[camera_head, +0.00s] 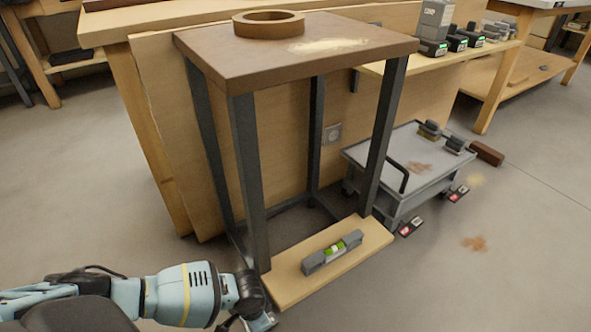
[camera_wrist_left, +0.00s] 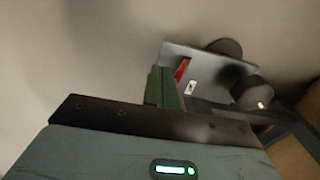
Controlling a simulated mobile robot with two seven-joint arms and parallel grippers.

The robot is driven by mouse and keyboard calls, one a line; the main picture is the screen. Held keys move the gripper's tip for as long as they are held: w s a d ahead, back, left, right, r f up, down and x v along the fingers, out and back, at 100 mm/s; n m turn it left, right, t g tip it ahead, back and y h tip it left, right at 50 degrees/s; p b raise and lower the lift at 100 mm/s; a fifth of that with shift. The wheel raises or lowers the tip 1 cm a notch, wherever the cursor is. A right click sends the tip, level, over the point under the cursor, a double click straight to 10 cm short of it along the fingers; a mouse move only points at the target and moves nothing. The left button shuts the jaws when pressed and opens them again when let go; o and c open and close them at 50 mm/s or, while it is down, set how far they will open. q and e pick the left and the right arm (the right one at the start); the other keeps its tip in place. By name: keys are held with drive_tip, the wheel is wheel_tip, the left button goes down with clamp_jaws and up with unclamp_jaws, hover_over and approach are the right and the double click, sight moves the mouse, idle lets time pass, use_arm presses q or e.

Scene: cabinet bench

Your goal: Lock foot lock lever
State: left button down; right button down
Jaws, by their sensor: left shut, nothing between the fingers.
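My left gripper (camera_head: 262,320) reaches down to the floor at the front left foot of the dark metal-legged table, mostly hidden by its own wrist in the head view. In the left wrist view its green fingers (camera_wrist_left: 162,88) are shut with nothing between them. Just beyond and right of the fingertips is a small red part (camera_wrist_left: 182,68), which may be the foot lock lever, on a grey plate (camera_wrist_left: 205,66). Whether the fingers touch it I cannot tell. Two dark round parts, like wheels (camera_wrist_left: 250,92), sit beside the plate. My right gripper is out of view.
The floor in front is clear.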

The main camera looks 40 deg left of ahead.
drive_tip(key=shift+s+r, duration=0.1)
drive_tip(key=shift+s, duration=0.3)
use_arm(q)
drive_tip(key=shift+w+a, duration=0.3)
drive_tip(key=shift+a, duration=0.5)
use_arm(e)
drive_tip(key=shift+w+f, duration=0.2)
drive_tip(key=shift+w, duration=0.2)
use_arm(q)
drive_tip(key=shift+w+a, duration=0.15)
drive_tip(key=shift+a, duration=0.15)
drive_tip(key=shift+w+a, duration=0.1)
drive_tip(key=shift+a, duration=0.15)
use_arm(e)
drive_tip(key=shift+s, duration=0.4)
use_arm(q)
drive_tip(key=shift+d+r, duration=0.15)
drive_tip(key=shift+r, duration=0.05)
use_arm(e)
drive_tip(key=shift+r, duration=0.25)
use_arm(q)
drive_tip(key=shift+d+r+p, duration=0.15)
drive_tip(key=shift+r+p, duration=0.1)
drive_tip(key=shift+p, duration=0.3)
drive_tip(key=shift+s+d+r+p, duration=0.25)
drive_tip(key=shift+r+p, duration=0.35)
drive_tip(key=shift+p, duration=0.15)
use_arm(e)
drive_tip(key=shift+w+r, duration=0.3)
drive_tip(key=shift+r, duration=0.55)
